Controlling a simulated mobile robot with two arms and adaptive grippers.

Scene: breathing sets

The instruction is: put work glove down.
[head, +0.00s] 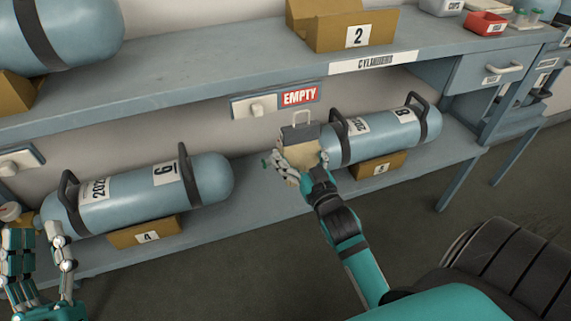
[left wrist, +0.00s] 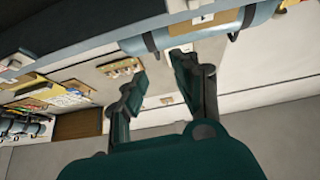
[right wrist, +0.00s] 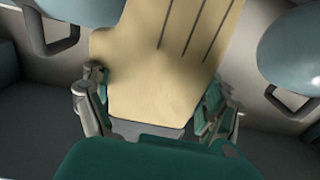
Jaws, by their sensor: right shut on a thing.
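The work glove (right wrist: 160,75) is tan, with dark lines between its fingers, and fills the middle of the right wrist view. My right gripper (right wrist: 158,112) is shut on it, with fingers on both sides. In the head view the right gripper (head: 296,168) holds the tan glove (head: 303,154) in front of the lower shelf, between the two cylinders. A grey part with a pale loop shows just above the tan part. My left gripper (head: 38,250) is open and empty at the lower left; its spread fingers also show in the left wrist view (left wrist: 158,82).
Cylinder 6 (head: 212,180) and cylinder 8 (head: 385,138) lie on cardboard cradles on the lower shelf (head: 240,212), with a gap between them. An EMPTY sign (head: 300,96) is on the wall behind. The upper shelf (head: 200,92) overhangs, carrying box 2 (head: 325,40).

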